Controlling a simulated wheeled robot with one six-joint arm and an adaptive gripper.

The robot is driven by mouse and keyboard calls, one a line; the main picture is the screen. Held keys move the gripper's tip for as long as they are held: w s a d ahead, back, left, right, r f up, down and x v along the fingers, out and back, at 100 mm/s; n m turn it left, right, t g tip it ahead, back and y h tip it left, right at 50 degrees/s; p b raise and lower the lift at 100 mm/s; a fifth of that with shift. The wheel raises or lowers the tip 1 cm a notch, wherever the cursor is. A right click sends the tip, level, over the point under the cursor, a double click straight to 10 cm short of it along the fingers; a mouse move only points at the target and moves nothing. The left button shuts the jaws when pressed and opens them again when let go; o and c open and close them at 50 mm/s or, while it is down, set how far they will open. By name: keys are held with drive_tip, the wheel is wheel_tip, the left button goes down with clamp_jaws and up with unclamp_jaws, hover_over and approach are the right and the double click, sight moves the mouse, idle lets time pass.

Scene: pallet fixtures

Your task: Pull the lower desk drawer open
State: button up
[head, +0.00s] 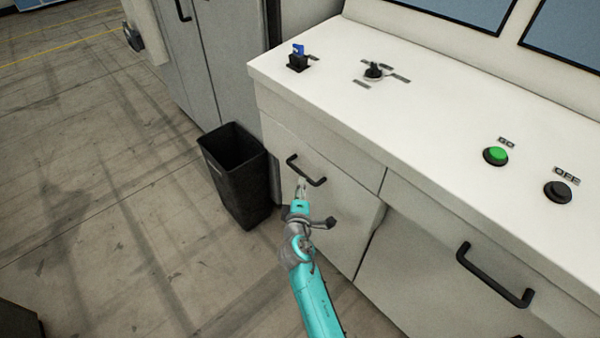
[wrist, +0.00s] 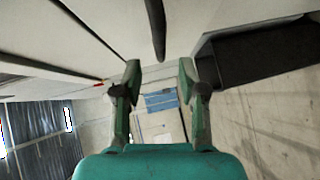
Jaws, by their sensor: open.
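The desk's white front carries a black bar handle (head: 306,172) on its upper drawer. Below it, a second dark handle (head: 322,223), seemingly the lower drawer's, is partly hidden behind my arm. The lower drawer front (head: 345,235) looks flush with the desk. My gripper (head: 301,183) is in front of the drawers, its tips overlapping the area just below the upper handle in the head view. In the wrist view my gripper (wrist: 160,72) is open with nothing between its fingers. A dark handle (wrist: 156,28) shows beyond the fingertips; I cannot tell which one.
A black bin (head: 235,175) stands on the floor left of the drawers, close to my gripper; it also shows in the wrist view (wrist: 250,55). Another handle (head: 494,276) sits on the desk front at right.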

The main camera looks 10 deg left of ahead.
sight(302, 172)
drive_tip(key=w, duration=0.5)
drive_tip(key=w+f, duration=0.1)
drive_tip(key=w, duration=0.1)
drive_tip(key=shift+w+a, duration=0.4)
clamp_jaws()
